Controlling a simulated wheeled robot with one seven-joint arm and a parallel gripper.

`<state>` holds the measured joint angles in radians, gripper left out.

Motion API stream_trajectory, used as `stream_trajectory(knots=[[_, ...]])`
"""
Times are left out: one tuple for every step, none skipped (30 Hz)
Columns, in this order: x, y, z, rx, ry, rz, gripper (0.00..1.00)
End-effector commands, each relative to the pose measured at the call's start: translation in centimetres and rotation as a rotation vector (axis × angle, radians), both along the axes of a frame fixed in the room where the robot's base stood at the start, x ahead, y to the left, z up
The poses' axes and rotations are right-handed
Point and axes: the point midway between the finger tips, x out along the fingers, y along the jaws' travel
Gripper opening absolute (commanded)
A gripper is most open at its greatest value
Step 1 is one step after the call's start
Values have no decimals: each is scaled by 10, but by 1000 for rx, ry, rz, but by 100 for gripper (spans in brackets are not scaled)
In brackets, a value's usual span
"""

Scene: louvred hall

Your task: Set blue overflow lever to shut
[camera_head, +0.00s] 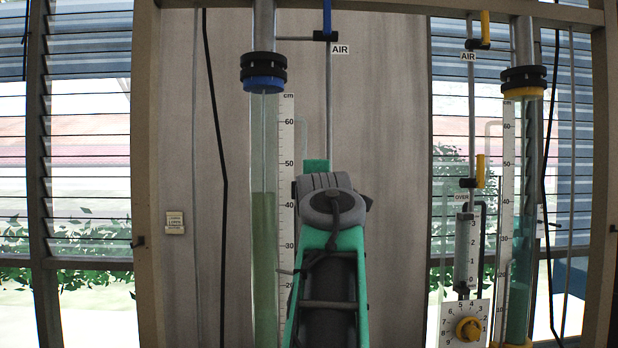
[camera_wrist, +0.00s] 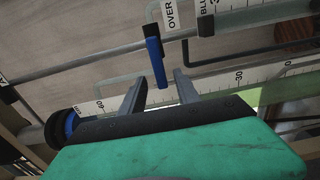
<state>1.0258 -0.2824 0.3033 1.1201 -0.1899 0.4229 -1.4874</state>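The blue overflow lever (camera_wrist: 155,60) shows in the wrist view beside the OVER label (camera_wrist: 171,12). Its handle sticks out across the grey pipe (camera_wrist: 105,65), its free end pointing toward my gripper. My gripper (camera_wrist: 161,80) is open, one finger on each side of the handle's free end; whether either touches it I cannot tell. In the head view my gripper and arm stand in front of the blue column's pipe and hide this lever.
A blue AIR lever (camera_head: 327,20) is upright above my arm. The blue-collared column (camera_head: 264,180) and its cm scale (camera_head: 286,140) stand close left. Yellow AIR (camera_head: 485,30) and overflow (camera_head: 480,171) levers and a dial (camera_head: 468,328) are at right. A small plate (camera_head: 175,222) is on the wall.

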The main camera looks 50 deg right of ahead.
Motion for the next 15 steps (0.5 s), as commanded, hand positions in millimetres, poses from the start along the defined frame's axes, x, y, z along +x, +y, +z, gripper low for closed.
stream_trajectory(knots=[[6, -6, 4, 3, 1, 2, 38], [9, -9, 5, 2, 1, 2, 38], [12, -13, 5, 3, 0, 1, 38], [15, -16, 4, 4, 0, 1, 38], [18, -19, 5, 3, 0, 2, 38], [17, -18, 2, -1, -2, 2, 38], [17, -18, 1, -1, -2, 2, 38], [18, -18, 1, 0, -1, 3, 38], [19, -19, 1, 0, -1, 3, 38], [19, -20, 1, 0, -1, 3, 38], [21, -21, 1, 1, -1, 3, 38], [22, -23, 1, 1, -1, 4, 38], [24, -24, 1, 1, 0, 4, 38], [25, -26, 1, 2, 1, 4, 38], [27, -28, 1, 2, 1, 4, 38]])
